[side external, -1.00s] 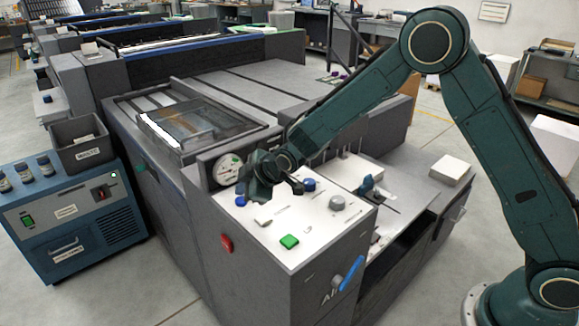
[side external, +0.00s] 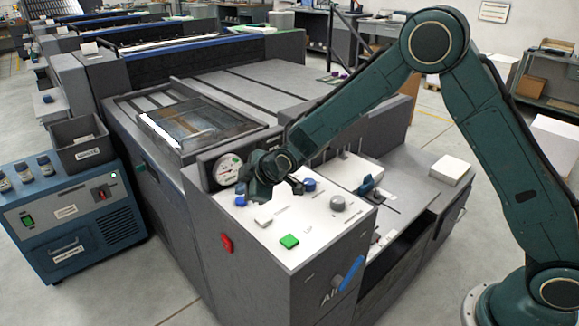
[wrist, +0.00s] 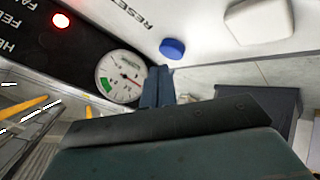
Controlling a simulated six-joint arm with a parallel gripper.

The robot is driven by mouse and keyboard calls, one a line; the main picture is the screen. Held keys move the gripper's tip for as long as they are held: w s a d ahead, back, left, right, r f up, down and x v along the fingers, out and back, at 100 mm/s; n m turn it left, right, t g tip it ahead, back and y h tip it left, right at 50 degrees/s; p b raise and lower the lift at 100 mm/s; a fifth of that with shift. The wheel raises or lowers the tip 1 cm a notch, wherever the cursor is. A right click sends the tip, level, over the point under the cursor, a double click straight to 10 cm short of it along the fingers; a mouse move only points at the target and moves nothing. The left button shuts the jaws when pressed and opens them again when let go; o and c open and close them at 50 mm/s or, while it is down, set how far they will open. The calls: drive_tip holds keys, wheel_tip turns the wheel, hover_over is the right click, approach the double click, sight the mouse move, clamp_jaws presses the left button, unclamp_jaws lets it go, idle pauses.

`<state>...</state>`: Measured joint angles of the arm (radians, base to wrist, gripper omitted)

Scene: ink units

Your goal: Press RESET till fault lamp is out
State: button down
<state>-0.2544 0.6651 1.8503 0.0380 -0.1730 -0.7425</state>
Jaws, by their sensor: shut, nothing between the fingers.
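The control panel (side external: 290,215) is the white top of the grey machine. A blue round button (wrist: 172,48) stands near the panel edge, beside the word RESET (wrist: 132,12); it also shows in the side view (side external: 240,200). The fault lamp (wrist: 61,20) glows red on a black strip; its label is partly cut off. My gripper (wrist: 157,88) is shut and empty. In the wrist view its fingertips lie just below the blue button, apart from it in the picture. In the side view my gripper (side external: 262,190) hangs over the panel's back left, close to the button.
A round gauge (wrist: 120,77) stands behind my gripper. A white block-like control (wrist: 258,22), a green button (side external: 289,241), a blue knob (side external: 308,184) and a grey knob (side external: 337,203) share the panel. A red button (side external: 226,243) is on the machine's side.

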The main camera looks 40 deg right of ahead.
drive_tip(key=shift+f, duration=0.9)
idle(1.5)
drive_tip(key=shift+r, duration=0.85)
drive_tip(key=shift+r, duration=2.5)
